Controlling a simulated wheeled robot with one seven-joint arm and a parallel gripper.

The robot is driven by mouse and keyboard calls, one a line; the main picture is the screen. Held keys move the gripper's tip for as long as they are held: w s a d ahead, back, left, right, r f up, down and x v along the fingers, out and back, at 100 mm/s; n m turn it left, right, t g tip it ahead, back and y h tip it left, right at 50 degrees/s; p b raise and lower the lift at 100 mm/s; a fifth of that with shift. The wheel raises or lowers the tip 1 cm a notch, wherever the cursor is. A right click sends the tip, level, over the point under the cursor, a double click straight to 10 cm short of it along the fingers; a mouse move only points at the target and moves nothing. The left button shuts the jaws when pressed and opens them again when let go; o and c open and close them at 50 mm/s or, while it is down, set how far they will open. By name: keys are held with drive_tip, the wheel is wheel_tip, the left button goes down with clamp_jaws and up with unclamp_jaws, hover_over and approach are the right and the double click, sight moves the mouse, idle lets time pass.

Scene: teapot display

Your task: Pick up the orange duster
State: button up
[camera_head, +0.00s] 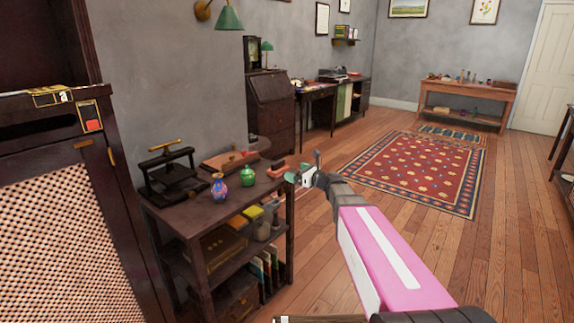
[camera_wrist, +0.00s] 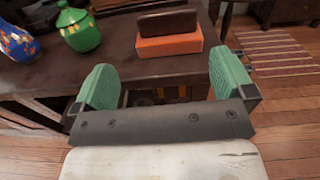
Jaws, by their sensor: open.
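The orange duster (camera_wrist: 168,46) is an orange block with a dark brown top. It lies on the dark wooden shelf unit's top (camera_wrist: 112,52), near its edge. In the head view the duster (camera_head: 277,169) is small, at the right end of that top. My gripper (camera_wrist: 165,74) is open and empty. Its two green pads stand wide apart, with the duster beyond them and between them in the wrist view. In the head view my gripper (camera_head: 303,176) is just right of the duster, off the shelf unit's edge. No contact with the duster shows.
A green lidded pot (camera_wrist: 80,29) and a blue patterned vase (camera_wrist: 20,42) stand left of the duster. A dark press (camera_head: 168,170) is further left on the same top. Lower shelves hold boxes and books. Wooden floor and a red rug (camera_head: 412,170) lie open to the right.

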sight(280, 164)
drive_tip(key=x, duration=0.7)
drive_tip(key=r+x, duration=0.1)
drive_tip(key=x, duration=0.3)
drive_tip(key=shift+w+d, duration=0.2)
drive_tip(key=shift+w, duration=0.2)
drive_tip(key=shift+f, duration=0.1)
drive_tip(key=c, duration=0.6)
